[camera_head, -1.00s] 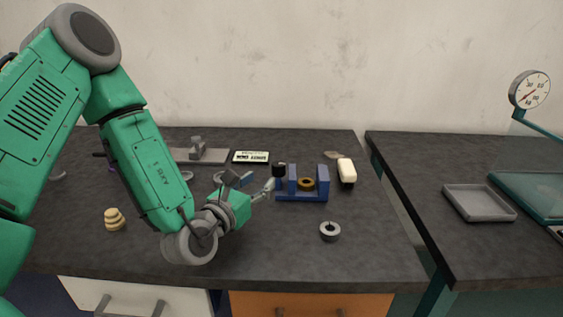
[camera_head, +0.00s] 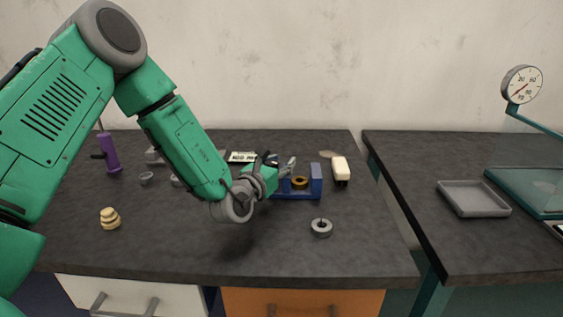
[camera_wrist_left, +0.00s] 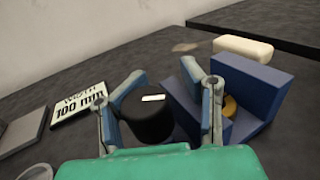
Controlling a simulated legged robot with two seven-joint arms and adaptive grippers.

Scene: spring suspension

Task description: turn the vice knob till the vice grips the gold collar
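The blue vice (camera_head: 316,182) stands near the middle of the table, with the gold collar (camera_head: 300,183) between its jaws. In the left wrist view the vice (camera_wrist_left: 262,82) is at the right, and the gold collar (camera_wrist_left: 229,106) is partly hidden behind the near jaw. The black vice knob (camera_wrist_left: 148,118), with a white mark on top, lies between the spread fingers of my left gripper (camera_wrist_left: 163,92). The left gripper is open around the knob; I cannot tell whether a finger touches it. In the head view my left gripper (camera_head: 277,165) covers the knob's side of the vice. My right gripper is not in view.
A cream block (camera_head: 341,169) stands right of the vice. A grey ring (camera_head: 321,228) lies in front. A sign (camera_wrist_left: 79,104) reading 100 mm stands behind. A stacked beige piece (camera_head: 110,219) and a purple tool (camera_head: 110,153) are at the left. The front table is mostly clear.

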